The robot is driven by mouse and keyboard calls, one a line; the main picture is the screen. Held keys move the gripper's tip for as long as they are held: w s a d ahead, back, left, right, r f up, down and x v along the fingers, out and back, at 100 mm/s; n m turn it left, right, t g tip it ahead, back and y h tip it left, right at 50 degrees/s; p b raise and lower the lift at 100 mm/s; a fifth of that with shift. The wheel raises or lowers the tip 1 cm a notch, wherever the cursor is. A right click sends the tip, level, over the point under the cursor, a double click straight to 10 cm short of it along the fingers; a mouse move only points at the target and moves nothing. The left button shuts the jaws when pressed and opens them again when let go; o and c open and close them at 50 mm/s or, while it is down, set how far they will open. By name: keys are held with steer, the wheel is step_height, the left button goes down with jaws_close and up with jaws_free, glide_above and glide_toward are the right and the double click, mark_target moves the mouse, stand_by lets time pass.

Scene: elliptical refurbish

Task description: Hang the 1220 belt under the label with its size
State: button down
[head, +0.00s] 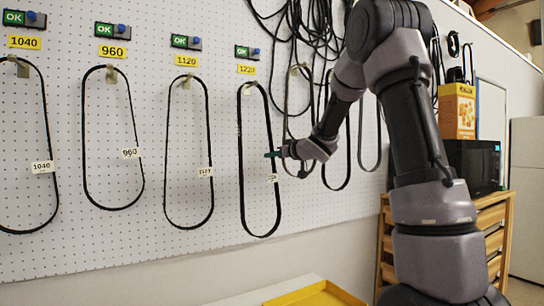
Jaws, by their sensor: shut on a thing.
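The 1220 belt (240,165) is a long black loop with a small white tag (272,178), whose print is too small to read surely. Its top is at the hook (249,88) below the yellow 1220 label (247,69) on the white pegboard. I cannot tell whether the hook bears its weight. My gripper (273,154), with green fingertips, is at the belt's right side, just above the tag, and is shut on it. The exact contact is small in the head view.
Belts 1040 (48,130), 960 (84,140) and 1120 (166,150) hang to the left under matching labels. More black belts (360,130) hang to the right, partly behind my arm. A yellow tray (315,297) is below. A wooden cabinet (495,215) stands at right.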

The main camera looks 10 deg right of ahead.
steer(key=c, duration=0.9)
jaws_free()
steer(key=shift+c, duration=0.2)
steer(key=s+d+r+m+h, duration=0.4)
steer(key=s+d+m+h, duration=0.25)
steer(key=s+d, duration=0.7)
steer(key=s+a+f+m+g, duration=0.2)
steer(key=s+a+f+g, duration=0.1)
steer(key=s, duration=1)
steer(key=s+a+f+m+g+y, duration=0.1)
steer(key=s+a+f+g, duration=0.3)
steer(key=s, duration=1)
step_height(320, 180, down, 3)
steer(key=shift+s+a+m, duration=0.3)
steer(key=shift+a+m, duration=0.15)
steer(key=shift+a, duration=0.2)
